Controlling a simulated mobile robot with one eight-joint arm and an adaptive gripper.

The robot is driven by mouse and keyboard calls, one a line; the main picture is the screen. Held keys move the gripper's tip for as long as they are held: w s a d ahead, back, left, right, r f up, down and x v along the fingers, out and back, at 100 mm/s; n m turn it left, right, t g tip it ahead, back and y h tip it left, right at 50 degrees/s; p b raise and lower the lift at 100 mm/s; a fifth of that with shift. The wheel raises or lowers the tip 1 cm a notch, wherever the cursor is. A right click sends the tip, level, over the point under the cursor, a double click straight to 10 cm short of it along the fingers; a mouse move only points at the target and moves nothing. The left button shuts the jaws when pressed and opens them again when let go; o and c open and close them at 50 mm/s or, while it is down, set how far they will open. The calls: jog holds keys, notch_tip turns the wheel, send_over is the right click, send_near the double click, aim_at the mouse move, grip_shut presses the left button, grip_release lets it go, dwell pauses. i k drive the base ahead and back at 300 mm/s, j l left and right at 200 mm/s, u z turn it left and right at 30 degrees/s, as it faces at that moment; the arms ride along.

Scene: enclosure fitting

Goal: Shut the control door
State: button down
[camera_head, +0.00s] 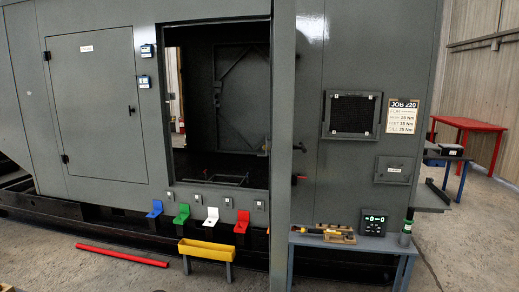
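A grey enclosure fills most of the view. A wide opening (222,165) in its middle stands uncovered, and its dark inside shows. A tall narrow grey upright (283,120) stands at the opening's right side, in front of the wall; I cannot tell whether it is an open door seen edge-on. Small handle-like parts stick out on both sides of it. A large labelled door (98,110) on the left lies flush with the wall. A small labelled panel with a handle (394,170) on the right looks flush. The labels are too small to read. My gripper is not in view.
A small bench (345,243) with tools stands at the lower right. A yellow trough (205,250) stands below the opening, under several coloured brackets. A red bar (122,256) lies on the floor. A red table (468,128) stands at the far right.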

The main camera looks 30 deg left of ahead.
aim_at(283, 17)
jog(key=i+l+u, duration=0.1)
jog(key=i+u, duration=0.3)
jog(key=i+l+u, duration=0.25)
jog(key=u, duration=0.15)
jog(key=i+l+u, duration=0.6)
jog(key=l+u, duration=0.15)
jog(key=i+j+u, duration=0.2)
jog(key=i+j, duration=0.05)
jog(key=j, duration=0.05)
